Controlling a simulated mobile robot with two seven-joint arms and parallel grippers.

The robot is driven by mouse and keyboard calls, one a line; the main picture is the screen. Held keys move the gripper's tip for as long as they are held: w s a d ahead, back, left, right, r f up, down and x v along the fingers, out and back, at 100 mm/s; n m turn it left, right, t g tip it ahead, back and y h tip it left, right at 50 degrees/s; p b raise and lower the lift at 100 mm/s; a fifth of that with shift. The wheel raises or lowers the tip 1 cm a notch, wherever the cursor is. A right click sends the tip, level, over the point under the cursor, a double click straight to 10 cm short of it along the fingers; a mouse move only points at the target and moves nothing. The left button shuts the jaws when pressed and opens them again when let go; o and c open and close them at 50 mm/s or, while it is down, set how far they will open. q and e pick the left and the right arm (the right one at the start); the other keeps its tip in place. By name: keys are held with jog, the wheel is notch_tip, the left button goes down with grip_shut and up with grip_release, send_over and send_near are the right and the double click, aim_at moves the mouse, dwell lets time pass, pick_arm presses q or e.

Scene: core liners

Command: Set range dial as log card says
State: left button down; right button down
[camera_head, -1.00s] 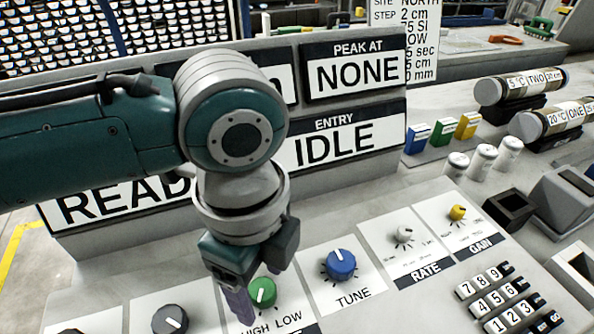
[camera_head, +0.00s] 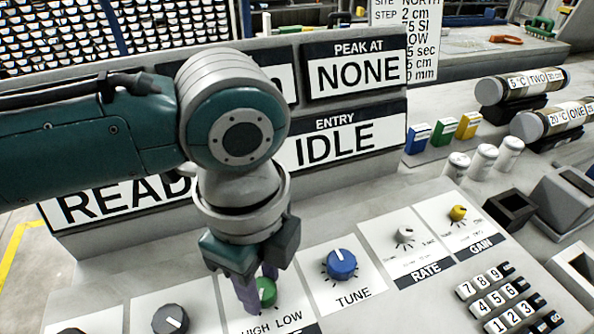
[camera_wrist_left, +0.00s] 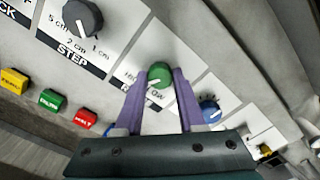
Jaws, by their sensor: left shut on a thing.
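The green dial (camera_head: 266,291) sits on a white panel marked HIGH and LOW. My left gripper (camera_head: 258,292) reaches down over it, its two purple fingers shut on the dial's sides. In the left wrist view the green dial (camera_wrist_left: 159,73) shows between the fingertips, with its white pointer mark toward the lower left. The panel's name is hidden by the gripper there. The log card (camera_head: 420,40) stands at the top; its left part is covered, and I read NORTH, 2 cm, 75 SI, a partly covered "OW", and 5 sec. My right gripper is not in view.
The blue TUNE dial (camera_head: 341,264) is close on the right, then the white RATE dial (camera_head: 404,235) and yellow GAIN dial (camera_head: 458,213). A grey dial (camera_head: 170,319) is on the left. A keypad (camera_head: 507,300) lies front right. Screens read NONE and IDLE (camera_head: 335,145).

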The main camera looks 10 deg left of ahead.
pick_arm(q)
jog(key=shift+r+n+p, duration=0.2)
jog(key=shift+n+p, duration=0.8)
jog(key=shift+p, duration=0.25)
jog(key=n+p, duration=0.2)
jog(key=shift+n, duration=0.3)
jog(key=n+p, duration=0.2)
jog(key=n, duration=0.1)
jog(key=shift+d+n+p, duration=0.1)
jog(key=shift+n+p, duration=0.2)
jog(key=shift+p, duration=0.05)
jog(key=shift+f+n+p, duration=0.15)
jog(key=shift+n+p, duration=0.65)
jog(key=shift+n, duration=1)
jog(key=c, duration=0.5)
grip_release()
